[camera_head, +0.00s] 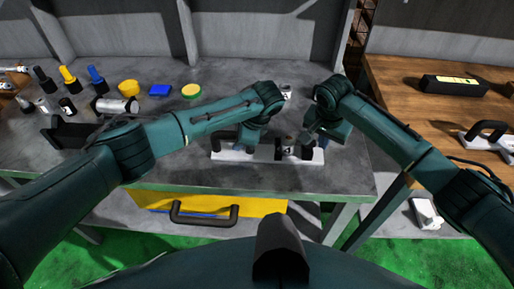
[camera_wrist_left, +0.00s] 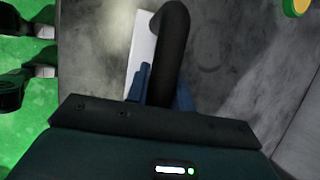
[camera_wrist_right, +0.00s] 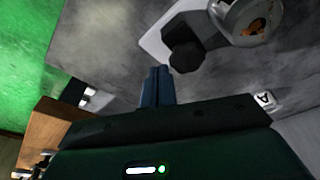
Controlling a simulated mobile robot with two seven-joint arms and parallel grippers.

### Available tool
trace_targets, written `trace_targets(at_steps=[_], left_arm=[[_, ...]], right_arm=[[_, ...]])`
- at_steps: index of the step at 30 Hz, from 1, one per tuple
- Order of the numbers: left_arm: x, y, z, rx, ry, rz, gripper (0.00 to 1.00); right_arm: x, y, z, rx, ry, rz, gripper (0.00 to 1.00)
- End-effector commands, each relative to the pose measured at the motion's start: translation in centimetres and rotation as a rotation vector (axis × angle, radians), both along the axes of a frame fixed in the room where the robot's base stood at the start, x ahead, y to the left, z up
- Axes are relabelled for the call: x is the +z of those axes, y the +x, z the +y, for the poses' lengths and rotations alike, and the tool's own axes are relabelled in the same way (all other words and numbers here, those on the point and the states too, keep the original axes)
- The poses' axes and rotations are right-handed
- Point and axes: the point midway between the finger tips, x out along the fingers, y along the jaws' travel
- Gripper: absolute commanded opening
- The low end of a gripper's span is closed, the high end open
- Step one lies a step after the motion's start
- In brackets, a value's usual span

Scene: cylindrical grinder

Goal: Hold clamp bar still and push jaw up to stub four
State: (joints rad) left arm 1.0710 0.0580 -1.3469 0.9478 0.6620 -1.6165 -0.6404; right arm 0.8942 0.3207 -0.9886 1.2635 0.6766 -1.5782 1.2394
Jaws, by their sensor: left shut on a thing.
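The clamp bar (camera_head: 232,156) is a long white base lying flat near the bench's front edge. It carries a black arched handle, which shows in the left wrist view (camera_wrist_left: 172,35). My left gripper (camera_wrist_left: 163,88) is shut on this handle. A dark block with a round metal top, seemingly the jaw (camera_head: 288,146), stands toward the bar's right part; my arms crowd the view of it. The right wrist view shows a metal cylinder (camera_wrist_right: 246,18) and a black knob (camera_wrist_right: 184,56) on the bar. My right gripper (camera_wrist_right: 155,84) is shut and empty, just beside the knob; contact is unclear.
A yellow drawer (camera_head: 255,206) is below. A wooden table (camera_head: 440,110) stands at right. Bench space behind the bar is mostly clear.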

Motion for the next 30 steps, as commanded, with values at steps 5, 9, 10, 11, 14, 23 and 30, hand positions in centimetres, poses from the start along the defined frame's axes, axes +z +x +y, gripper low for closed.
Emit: trace_targets(at_steps=[5, 9, 10, 11, 14, 23, 30], left_arm=[[-0.1, -0.1, -0.1, -0.001, -0.001, 0.003, 0.00], [-0.1, -0.1, -0.1, -0.001, -0.001, 0.003, 0.00], [-0.1, -0.1, -0.1, -0.001, -0.001, 0.003, 0.00], [-0.1, -0.1, -0.1, -0.001, -0.001, 0.003, 0.00], [-0.1, -0.1, -0.1, -0.001, -0.001, 0.003, 0.00], [-0.1, -0.1, -0.1, -0.001, -0.001, 0.003, 0.00], [-0.1, -0.1, -0.1, -0.001, -0.001, 0.003, 0.00]], right_arm=[[0.0, 0.0, 0.0, 0.000, 0.000, 0.000, 0.00], [-0.1, 0.0, 0.0, 0.000, 0.000, 0.000, 0.00], [-0.2, 0.0, 0.0, 0.000, 0.000, 0.000, 0.00], [-0.2, 0.0, 0.0, 0.000, 0.000, 0.000, 0.00], [-0.4, 0.0, 0.0, 0.000, 0.000, 0.000, 0.00], [-0.8, 0.0, 0.0, -0.001, 0.001, -0.001, 0.00], [-1.2, 0.0, 0.0, -0.001, 0.000, 0.000, 0.00]])
